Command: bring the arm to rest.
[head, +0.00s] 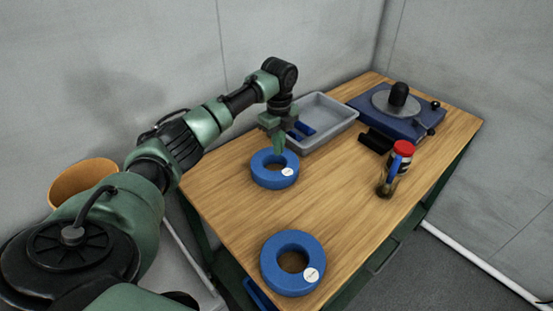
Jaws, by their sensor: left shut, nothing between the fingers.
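My left arm reaches in from the left over the wooden table (225,205). My left gripper (278,148) points down and is shut and empty. In the picture its tips overlap the far part of a blue ring-shaped roll (275,178) that lies flat on the table; I cannot tell whether they touch it. My right gripper is not in view.
A second blue roll (293,263) lies at the near edge. A grey tray (345,122) with blue items stands behind the gripper. A jar with a red lid (391,172) stands at the right. A blue turntable-like device (398,108) sits at the back. The table's middle is clear.

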